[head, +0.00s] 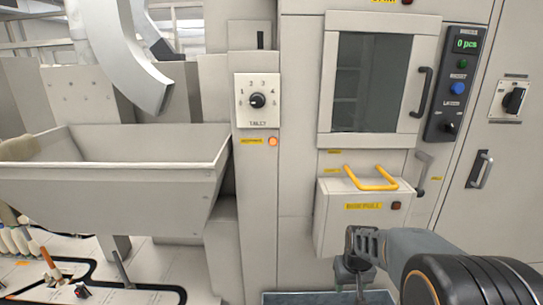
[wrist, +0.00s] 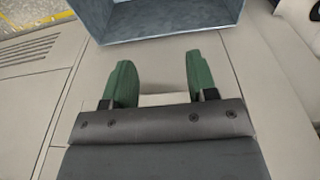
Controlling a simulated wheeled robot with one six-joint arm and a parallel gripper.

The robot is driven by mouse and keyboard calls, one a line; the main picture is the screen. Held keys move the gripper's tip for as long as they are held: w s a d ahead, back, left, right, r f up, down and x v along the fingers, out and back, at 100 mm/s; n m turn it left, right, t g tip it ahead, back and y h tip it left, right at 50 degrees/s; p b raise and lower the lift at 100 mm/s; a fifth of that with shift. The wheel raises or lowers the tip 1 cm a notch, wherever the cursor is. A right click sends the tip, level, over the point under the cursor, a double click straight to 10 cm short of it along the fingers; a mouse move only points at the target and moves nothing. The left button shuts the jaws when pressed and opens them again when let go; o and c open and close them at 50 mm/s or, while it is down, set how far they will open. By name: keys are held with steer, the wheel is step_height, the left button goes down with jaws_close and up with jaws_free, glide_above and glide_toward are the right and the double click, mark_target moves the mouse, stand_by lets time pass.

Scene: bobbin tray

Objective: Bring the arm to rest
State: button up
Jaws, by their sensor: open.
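My gripper (wrist: 158,82) shows in the wrist view with its two green fingers spread apart and nothing between them. Past the fingertips lie a pale panelled surface and an open grey-blue bin (wrist: 165,22). In the head view my arm comes in from the lower right, and my gripper (head: 357,282) hangs at its end, below the white box with the yellow handle (head: 371,178). The gripper is in front of the machine and just above the grey-blue bin (head: 318,298) at the bottom edge. Its fingertips are small and partly hidden there.
A large sloped hopper (head: 95,175) stands at the left under a curved chute (head: 130,60). A tally dial (head: 257,101), a windowed door (head: 371,83) and a control panel reading 0 pcs (head: 459,85) are on the machine front. A door handle (head: 480,170) sticks out at right.

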steer(key=s+a+r+p, duration=0.1)
steer(key=s+r+p, duration=0.3)
steer(key=r, duration=0.4)
steer(key=s+a+r+t+p, duration=0.1)
steer(key=s+a+r+p, duration=0.1)
steer(key=s+r+p, duration=0.3)
steer(key=s+a+r+t+p, duration=0.1)
steer(key=s+r+p, duration=0.3)
steer(key=r, duration=0.8)
steer(key=shift+s+a, duration=0.2)
steer(key=shift+a, duration=0.5)
steer(key=shift+s+r+p, duration=0.25)
steer(key=shift+s+p, duration=0.05)
steer(key=shift+p, duration=0.05)
